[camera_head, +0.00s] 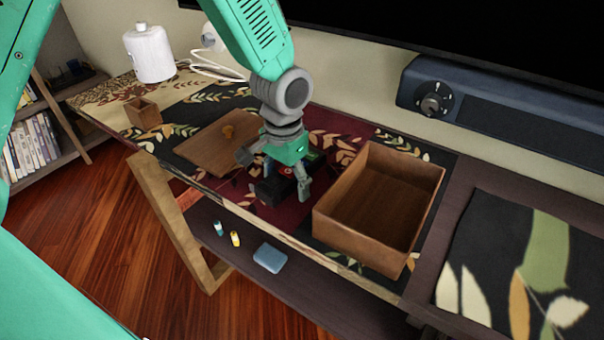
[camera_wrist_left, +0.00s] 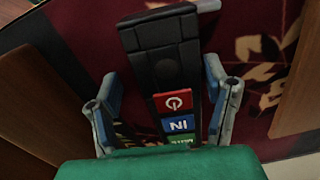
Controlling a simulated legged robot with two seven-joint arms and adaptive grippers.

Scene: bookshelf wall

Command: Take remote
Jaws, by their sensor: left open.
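The remote (camera_head: 269,191) is black and lies on the dark red part of the patterned runner, partly hidden by my left gripper in the head view. In the left wrist view the remote (camera_wrist_left: 162,62) shows a red power button, a blue button and a green button. My left gripper (camera_head: 276,174) is open above the remote. In the wrist view the fingers of the left gripper (camera_wrist_left: 162,88) stand on either side of the remote, with a gap to its left; the right finger is close to its edge. My right gripper is not in view.
An open, empty wooden box (camera_head: 335,222) stands just right of the gripper. A wooden lid with a knob (camera_head: 205,152) lies to its left. A small wooden cup (camera_head: 146,115) and a white cylinder (camera_head: 149,53) are farther left. A dark soundbar (camera_head: 490,105) is behind.

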